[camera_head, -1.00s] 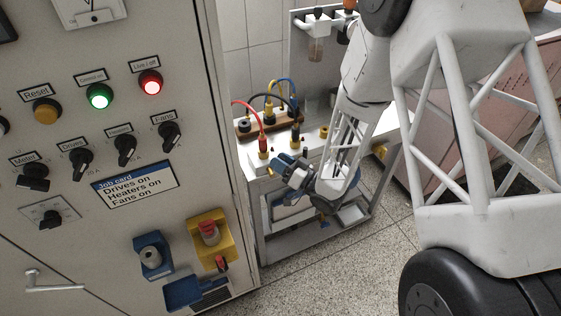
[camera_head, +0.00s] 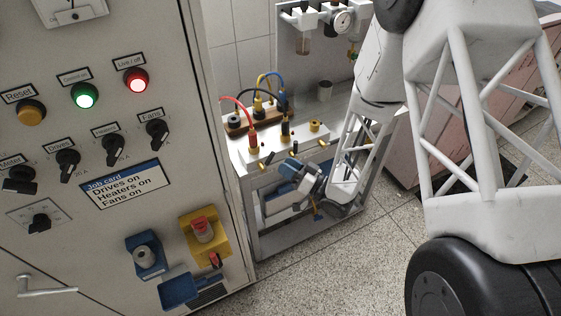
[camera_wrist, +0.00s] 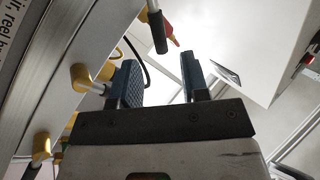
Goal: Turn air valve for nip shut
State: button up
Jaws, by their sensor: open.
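Several small valves with yellow bodies line a labelled grey strip along the left of the wrist view; one yellow valve (camera_wrist: 82,77) is just left of my gripper's left finger. The strip label (camera_wrist: 12,35) is cut off, and I cannot tell which valve is the nip one. A black lever (camera_wrist: 157,32) shows beyond the fingertips, between them in the picture. My gripper (camera_wrist: 158,70) is open, with nothing between its blue fingers. In the head view, my gripper (camera_head: 285,175) is at the front of the white bench (camera_head: 240,158), below small brass-and-black fittings (camera_head: 268,158).
The bench top carries red, yellow and blue cables (camera_head: 252,135) and a yellow fitting (camera_head: 315,126). A backboard with a gauge (camera_head: 342,21) stands behind. A control cabinet (camera_head: 110,225) with switches is on the left. Speckled floor (camera_head: 310,275) is open in front.

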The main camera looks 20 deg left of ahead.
jog(key=shift+s+d+f, duration=0.15)
jog(key=shift+s+d, duration=0.05)
jog(key=shift+d, duration=0.5)
jog(key=shift+c, duration=0.2)
